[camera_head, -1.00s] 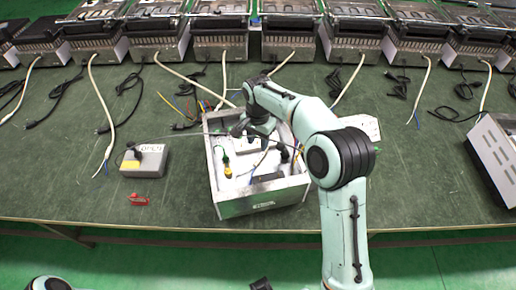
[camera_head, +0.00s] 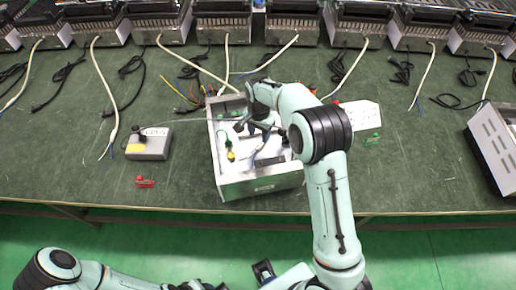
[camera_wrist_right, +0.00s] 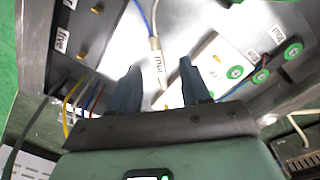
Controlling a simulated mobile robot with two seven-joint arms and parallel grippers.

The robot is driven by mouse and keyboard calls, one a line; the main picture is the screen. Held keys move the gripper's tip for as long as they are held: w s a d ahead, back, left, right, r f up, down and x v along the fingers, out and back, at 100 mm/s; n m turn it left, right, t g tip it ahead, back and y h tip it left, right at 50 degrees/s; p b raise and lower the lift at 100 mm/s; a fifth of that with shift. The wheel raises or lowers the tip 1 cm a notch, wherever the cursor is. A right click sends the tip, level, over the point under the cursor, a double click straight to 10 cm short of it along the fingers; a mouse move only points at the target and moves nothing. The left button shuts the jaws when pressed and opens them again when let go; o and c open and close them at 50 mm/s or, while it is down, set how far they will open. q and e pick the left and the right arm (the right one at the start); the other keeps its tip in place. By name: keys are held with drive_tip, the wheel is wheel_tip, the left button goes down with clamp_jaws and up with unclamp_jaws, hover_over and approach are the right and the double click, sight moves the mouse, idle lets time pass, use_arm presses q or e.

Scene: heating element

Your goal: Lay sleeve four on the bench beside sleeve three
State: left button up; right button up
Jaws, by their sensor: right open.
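A pale sleeve (camera_wrist_right: 156,62) with a printed word, upside down and apparently reading "four", sits on a cable in the right wrist view. My right gripper (camera_wrist_right: 160,84) is open, with its two dark fingers apart on either side of the sleeve's lower end. I cannot tell if they touch it. In the head view the right gripper (camera_head: 258,128) is inside the open metal box (camera_head: 262,187), which hides the sleeve. The green bench (camera_head: 90,180) carries the box. I cannot pick out sleeve three. My left arm is low in the head view; its jaws are unclear.
A grey switch box (camera_head: 149,146) and a red piece (camera_head: 145,182) lie left of the box. A white card (camera_head: 362,114) and a green piece (camera_head: 372,139) lie right. Several heaters with cables line the back. Bare bench shows on both sides.

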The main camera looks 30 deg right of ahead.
sight(259, 145)
drive_tip(key=shift+s+f, duration=0.15)
drive_tip(key=shift+f, duration=1.25)
drive_tip(key=shift+s+f, duration=0.15)
drive_tip(key=shift+f, duration=1.2)
clamp_jaws()
